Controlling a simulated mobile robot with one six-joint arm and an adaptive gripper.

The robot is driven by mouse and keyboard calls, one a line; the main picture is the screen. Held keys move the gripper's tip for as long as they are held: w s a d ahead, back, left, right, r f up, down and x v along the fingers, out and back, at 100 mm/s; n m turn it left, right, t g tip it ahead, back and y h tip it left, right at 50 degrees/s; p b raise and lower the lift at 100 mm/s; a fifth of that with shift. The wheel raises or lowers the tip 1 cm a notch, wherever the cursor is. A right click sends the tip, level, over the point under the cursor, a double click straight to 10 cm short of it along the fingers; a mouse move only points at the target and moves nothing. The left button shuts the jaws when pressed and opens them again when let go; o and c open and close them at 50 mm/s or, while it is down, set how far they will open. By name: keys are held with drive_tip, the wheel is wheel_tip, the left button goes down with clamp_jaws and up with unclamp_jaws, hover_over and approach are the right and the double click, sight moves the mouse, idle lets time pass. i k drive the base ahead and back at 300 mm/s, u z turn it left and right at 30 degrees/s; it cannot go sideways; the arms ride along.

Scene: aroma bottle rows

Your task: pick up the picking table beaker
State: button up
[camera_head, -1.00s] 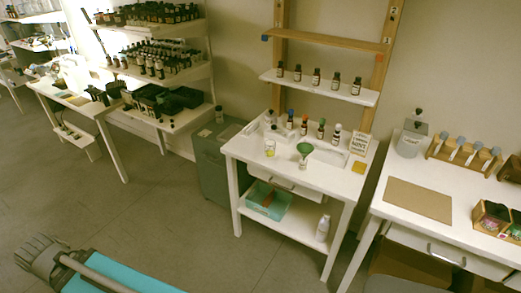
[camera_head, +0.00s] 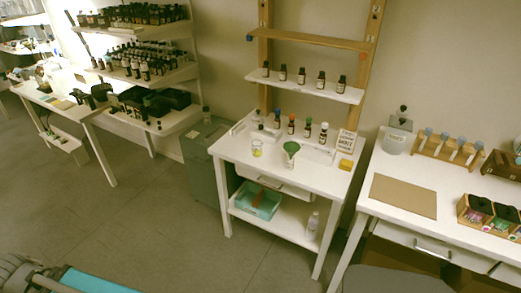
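The white picking table (camera_head: 228,148) stands in the middle of the view, below a wooden rack. A small clear beaker (camera_head: 257,149) with something yellowish on or in it stands upright near the table's front left. A vessel with a green funnel (camera_head: 291,147) in its top stands to its right. A row of small dark bottles with coloured caps (camera_head: 291,128) stands behind them. My gripper is not in view; only a grey and teal part of my own body shows at the bottom left, well apart from the table.
A shelf with several brown bottles (camera_head: 300,79) hangs above the table. The table's lower shelf holds a teal tray (camera_head: 258,200) and a pale bottle (camera_head: 313,221). A grey cabinet (camera_head: 203,160) stands left, another white table (camera_head: 368,203) right. The floor (camera_head: 150,225) in front is clear.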

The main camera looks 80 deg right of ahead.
sight(257, 149)
drive_tip(key=z, duration=0.05)
drive_tip(key=k, duration=2.3)
drive_tip(key=z, duration=0.7)
drive_tip(key=i, duration=1)
drive_tip(key=u, duration=0.05)
